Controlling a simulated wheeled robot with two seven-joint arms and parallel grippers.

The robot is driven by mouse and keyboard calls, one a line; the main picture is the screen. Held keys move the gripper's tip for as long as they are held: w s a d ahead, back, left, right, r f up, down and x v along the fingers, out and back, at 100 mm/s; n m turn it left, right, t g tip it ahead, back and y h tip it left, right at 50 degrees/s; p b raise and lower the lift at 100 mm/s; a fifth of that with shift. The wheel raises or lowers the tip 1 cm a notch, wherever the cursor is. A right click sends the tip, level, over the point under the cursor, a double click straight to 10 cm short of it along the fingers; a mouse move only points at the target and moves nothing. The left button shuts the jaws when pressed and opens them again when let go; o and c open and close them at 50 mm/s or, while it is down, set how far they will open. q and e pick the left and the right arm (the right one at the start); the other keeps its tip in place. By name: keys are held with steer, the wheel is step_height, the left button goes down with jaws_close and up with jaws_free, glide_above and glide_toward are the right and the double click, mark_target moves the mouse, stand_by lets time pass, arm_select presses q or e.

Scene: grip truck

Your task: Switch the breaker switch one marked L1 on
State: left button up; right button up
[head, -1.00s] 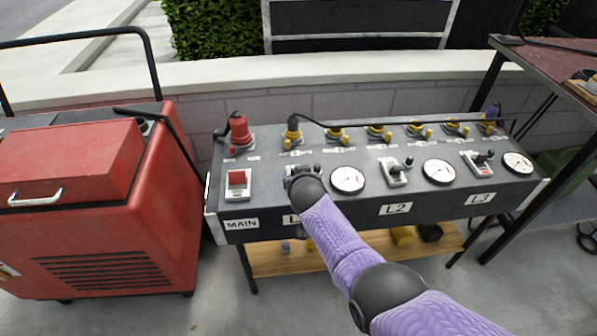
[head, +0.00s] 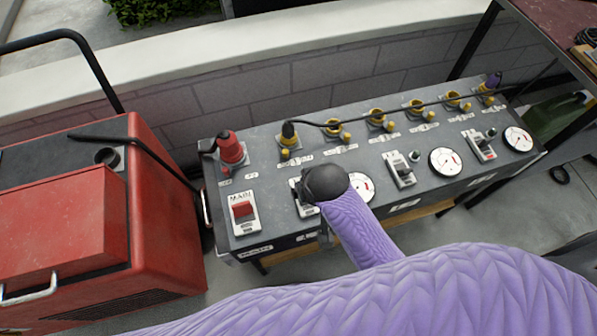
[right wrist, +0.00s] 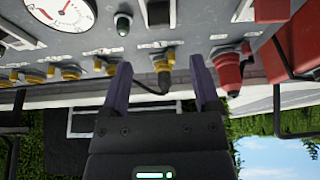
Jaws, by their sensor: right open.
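The L1 breaker switch (head: 304,209) is on the grey panel (head: 271,191), partly covered by my right wrist in the head view. In the right wrist view, which looks upside down, its black lever (right wrist: 158,12) shows at the top edge; whether it is on or off I cannot tell. My right gripper (right wrist: 160,78) is open and empty, its two purple fingers on either side of a yellow socket with a black plug (right wrist: 163,64) beyond them. A gap to the lever shows no contact. In the head view the fingers are hidden. My left gripper is not in view.
The red MAIN switch (head: 242,209) is left of L1, and a red plug (head: 231,149) is behind it. A round gauge (head: 361,187) and the L2 switch (head: 402,171) are to the right. A red machine (head: 163,205) stands left of the panel. A cable runs along the sockets.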

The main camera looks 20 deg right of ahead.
steer(key=b, duration=0.3)
glide_above(307, 204)
step_height(307, 204, down, 5)
steer(key=shift+f, duration=0.1)
steer(key=b+x, duration=0.2)
steer(key=x, duration=0.1)
steer(key=shift+w, duration=0.25)
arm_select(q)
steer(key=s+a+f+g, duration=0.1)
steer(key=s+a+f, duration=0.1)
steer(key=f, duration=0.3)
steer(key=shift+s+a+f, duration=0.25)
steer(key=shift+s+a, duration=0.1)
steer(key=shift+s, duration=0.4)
